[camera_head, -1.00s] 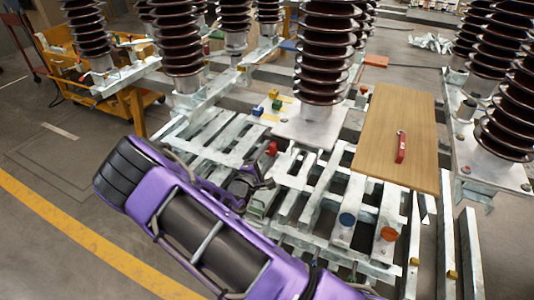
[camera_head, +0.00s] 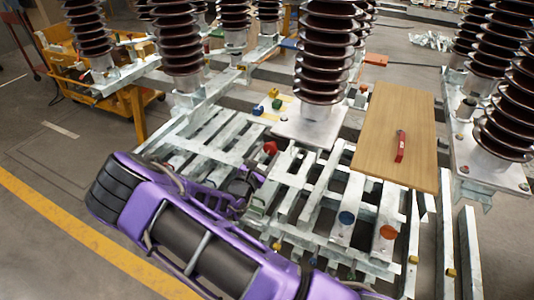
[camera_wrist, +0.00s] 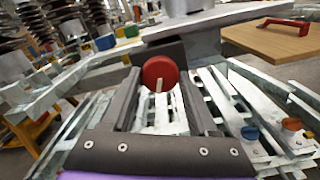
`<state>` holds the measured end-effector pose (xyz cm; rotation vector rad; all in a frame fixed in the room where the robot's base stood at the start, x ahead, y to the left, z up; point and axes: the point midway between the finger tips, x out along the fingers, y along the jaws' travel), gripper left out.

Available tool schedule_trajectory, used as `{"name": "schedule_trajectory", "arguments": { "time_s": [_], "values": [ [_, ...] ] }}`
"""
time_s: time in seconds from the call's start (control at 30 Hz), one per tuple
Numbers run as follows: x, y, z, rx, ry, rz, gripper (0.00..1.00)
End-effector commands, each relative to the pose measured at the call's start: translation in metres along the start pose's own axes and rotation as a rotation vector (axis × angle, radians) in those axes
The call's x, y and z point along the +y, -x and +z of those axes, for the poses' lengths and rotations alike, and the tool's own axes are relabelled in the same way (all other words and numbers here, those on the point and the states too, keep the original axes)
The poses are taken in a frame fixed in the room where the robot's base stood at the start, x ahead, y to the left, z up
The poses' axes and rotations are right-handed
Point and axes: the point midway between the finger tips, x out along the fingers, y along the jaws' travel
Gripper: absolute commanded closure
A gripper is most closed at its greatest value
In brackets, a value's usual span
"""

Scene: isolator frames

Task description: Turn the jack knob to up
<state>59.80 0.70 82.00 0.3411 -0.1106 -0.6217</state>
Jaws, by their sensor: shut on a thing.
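A round red knob (camera_wrist: 160,72) with a pale pointer line shows between the two dark fingers of my gripper (camera_wrist: 158,90) in the wrist view. The pale line runs near vertical on the lower part of its face. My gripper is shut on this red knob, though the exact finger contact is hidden. In the head view the red knob (camera_head: 270,147) shows just beyond my gripper (camera_head: 258,172), above the grey metal slats. No lettering on the knob is legible, so its marked position cannot be read.
A blue knob (camera_head: 346,218) and an orange-red knob (camera_head: 388,233) stand to the right on the metal frame (camera_head: 312,205). A wooden board (camera_head: 400,110) with a red handle (camera_head: 401,147) lies behind them. Tall brown ribbed insulators (camera_head: 325,60) rise behind the frame.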

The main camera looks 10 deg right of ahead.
Motion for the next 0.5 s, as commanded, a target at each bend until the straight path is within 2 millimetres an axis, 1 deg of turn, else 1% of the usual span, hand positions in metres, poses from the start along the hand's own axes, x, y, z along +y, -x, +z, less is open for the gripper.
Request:
{"name": "schedule_trajectory", "arguments": {
  "time_s": [0.2,0.5],
  "values": [
    [-0.0007,0.0007,-0.0007,0.001,0.111,-0.001,0.96],
    [-0.0007,0.0005,-0.0006,0.001,0.176,-0.001,0.96]
  ]
}}
